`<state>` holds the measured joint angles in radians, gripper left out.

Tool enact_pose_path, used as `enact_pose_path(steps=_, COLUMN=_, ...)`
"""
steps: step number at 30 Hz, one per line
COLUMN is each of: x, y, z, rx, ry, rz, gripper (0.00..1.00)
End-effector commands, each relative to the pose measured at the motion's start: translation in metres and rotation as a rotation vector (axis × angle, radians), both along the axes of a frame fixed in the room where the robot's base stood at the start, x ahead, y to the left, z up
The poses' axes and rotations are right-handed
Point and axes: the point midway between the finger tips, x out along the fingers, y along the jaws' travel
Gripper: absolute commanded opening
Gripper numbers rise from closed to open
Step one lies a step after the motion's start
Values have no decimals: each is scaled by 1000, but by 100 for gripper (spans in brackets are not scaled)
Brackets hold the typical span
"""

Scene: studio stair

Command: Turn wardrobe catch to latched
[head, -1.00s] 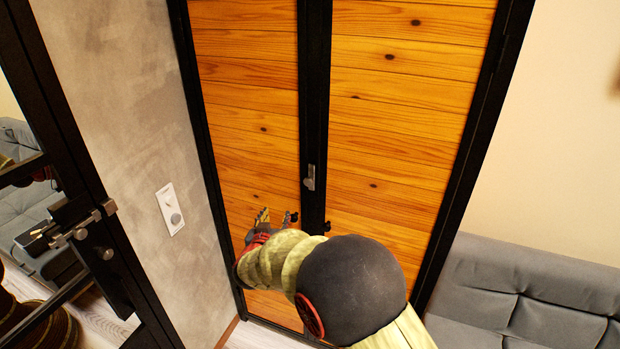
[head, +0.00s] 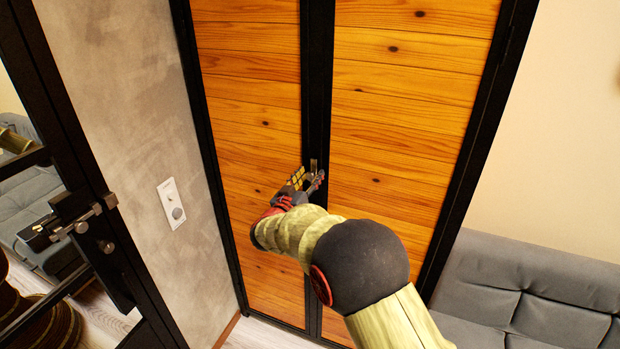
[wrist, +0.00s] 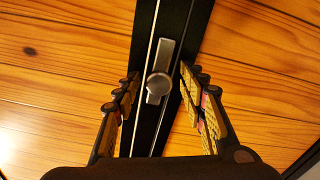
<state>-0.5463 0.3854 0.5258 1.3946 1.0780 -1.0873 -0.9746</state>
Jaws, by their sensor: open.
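The wardrobe catch (wrist: 159,75) is a small grey metal lever with a round boss at its lower end, on the black centre frame between the wardrobe doors. In the wrist view it lies along the frame strip, tilted slightly with it. My gripper (wrist: 158,82) is open, with one finger on each side of the catch and gaps to both. In the head view my gripper (head: 312,176) is at the centre frame and hides the lower part of the catch; its top (head: 313,164) shows just above the fingers.
The wardrobe has a left wooden door (head: 245,120) and a right wooden door (head: 405,110) in black frames. A wall switch plate (head: 171,203) and a black-framed glass door with a latch (head: 82,222) are on the left. A grey sofa (head: 530,290) stands at the right.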

Motion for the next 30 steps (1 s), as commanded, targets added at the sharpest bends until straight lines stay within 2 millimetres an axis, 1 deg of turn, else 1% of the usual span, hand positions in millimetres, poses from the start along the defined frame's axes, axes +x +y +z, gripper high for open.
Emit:
enact_pose_path(steps=3, x=3, y=-1, z=1, rx=1, ry=-1, rz=0, gripper=42)
enact_pose_path(steps=9, x=3, y=-1, z=1, rx=1, ry=-1, rz=0, gripper=42)
enact_pose_path(steps=30, x=3, y=-1, z=1, rx=1, ry=-1, rz=-1, gripper=2)
